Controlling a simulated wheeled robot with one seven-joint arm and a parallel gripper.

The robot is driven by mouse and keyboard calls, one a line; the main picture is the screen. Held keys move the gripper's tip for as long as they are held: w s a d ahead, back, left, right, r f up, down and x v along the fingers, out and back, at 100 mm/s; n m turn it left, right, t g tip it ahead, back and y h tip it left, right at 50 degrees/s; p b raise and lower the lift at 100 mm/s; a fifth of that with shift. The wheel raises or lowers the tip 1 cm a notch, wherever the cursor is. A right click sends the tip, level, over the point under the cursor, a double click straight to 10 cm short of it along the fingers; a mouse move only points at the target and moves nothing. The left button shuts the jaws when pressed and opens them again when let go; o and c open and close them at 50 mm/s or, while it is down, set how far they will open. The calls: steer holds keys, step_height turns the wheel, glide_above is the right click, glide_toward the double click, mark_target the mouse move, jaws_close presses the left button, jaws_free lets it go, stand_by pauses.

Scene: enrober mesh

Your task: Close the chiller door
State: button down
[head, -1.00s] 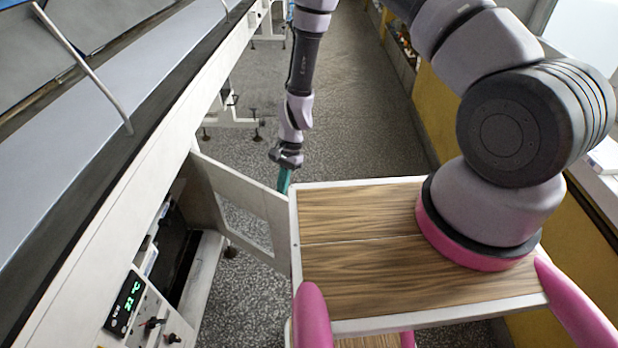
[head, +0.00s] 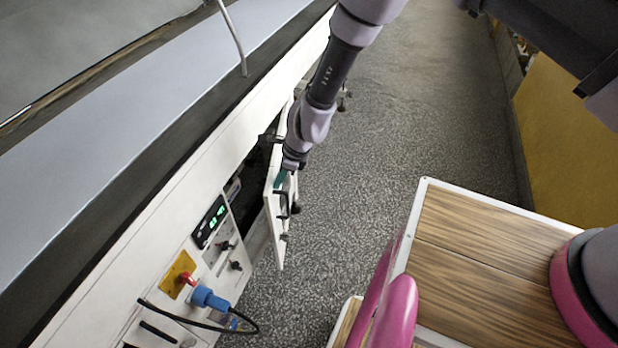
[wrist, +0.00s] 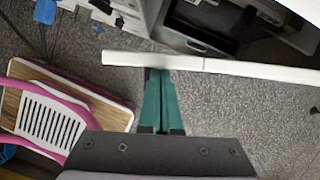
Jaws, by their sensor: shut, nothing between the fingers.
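The chiller door (head: 275,212) is a white hinged panel on the front of the long white machine. It stands partly open, with a dark gap into the compartment beside it. A dark handle shows on its face. In the wrist view the door (wrist: 235,67) crosses the picture as a white bar just beyond my fingertips. My gripper (head: 281,179) is at the door's upper part; its green fingers (wrist: 160,75) are together and empty. The fingertips are at the door or very close to it; contact cannot be told.
A control panel with a green display (head: 209,222) and knobs is left of the door. A blue plug (head: 209,298) with a black cable sticks out nearer. Speckled floor (head: 390,130) beyond the door is clear.

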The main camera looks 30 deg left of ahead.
steer(key=s+a, duration=0.2)
steer(key=a, duration=0.4)
stand_by(0.4)
